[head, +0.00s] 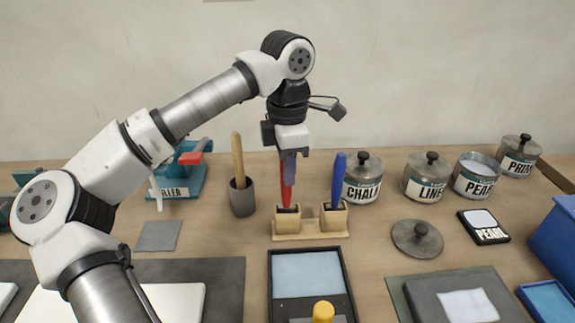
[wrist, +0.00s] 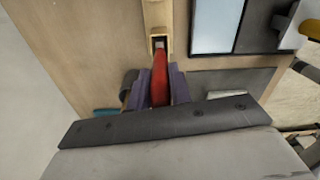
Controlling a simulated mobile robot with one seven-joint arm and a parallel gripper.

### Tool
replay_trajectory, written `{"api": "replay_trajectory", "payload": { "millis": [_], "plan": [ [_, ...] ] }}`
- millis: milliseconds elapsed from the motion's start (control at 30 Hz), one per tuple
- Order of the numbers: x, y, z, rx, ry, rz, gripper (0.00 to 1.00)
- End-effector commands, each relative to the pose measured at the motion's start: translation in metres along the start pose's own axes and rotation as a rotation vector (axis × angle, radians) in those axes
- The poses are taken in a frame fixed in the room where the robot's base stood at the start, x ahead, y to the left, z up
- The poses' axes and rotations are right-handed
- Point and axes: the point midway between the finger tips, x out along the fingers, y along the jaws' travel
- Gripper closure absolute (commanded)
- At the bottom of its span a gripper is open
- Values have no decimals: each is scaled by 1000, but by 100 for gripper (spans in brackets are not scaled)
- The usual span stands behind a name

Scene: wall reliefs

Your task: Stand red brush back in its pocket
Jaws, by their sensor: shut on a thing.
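The red brush (head: 288,188) is held upright below my gripper (head: 289,158), which is shut on it. Its lower end is at the left pocket of the wooden holder (head: 308,236). In the wrist view the red brush (wrist: 160,77) lies between the two purple fingers of my gripper (wrist: 158,88), its far end at a dark square pocket of the holder (wrist: 157,18). I cannot tell how deep the brush is in the pocket. A blue brush (head: 338,182) stands in the right pocket.
A grey cup (head: 242,197) with a wooden handle stands left of the holder. Labelled jars (head: 362,180) stand to the right, with a loose lid (head: 417,239) in front of them. A dark-framed tray (head: 310,280) lies in front of the holder.

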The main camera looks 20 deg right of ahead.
Motion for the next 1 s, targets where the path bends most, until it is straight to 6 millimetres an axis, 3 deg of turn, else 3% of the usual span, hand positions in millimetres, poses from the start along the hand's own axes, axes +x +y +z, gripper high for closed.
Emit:
{"api": "replay_trajectory", "payload": {
  "millis": [500, 533, 700, 900, 1000],
  "plan": [
    [6, 0, 0, 0, 0, 0, 100],
    [6, 0, 0, 0, 0, 0, 76],
    [6, 0, 0, 0, 0, 0, 54],
    [6, 0, 0, 0, 0, 0, 53],
    [6, 0, 0, 0, 0, 0, 40]
  ]
}}
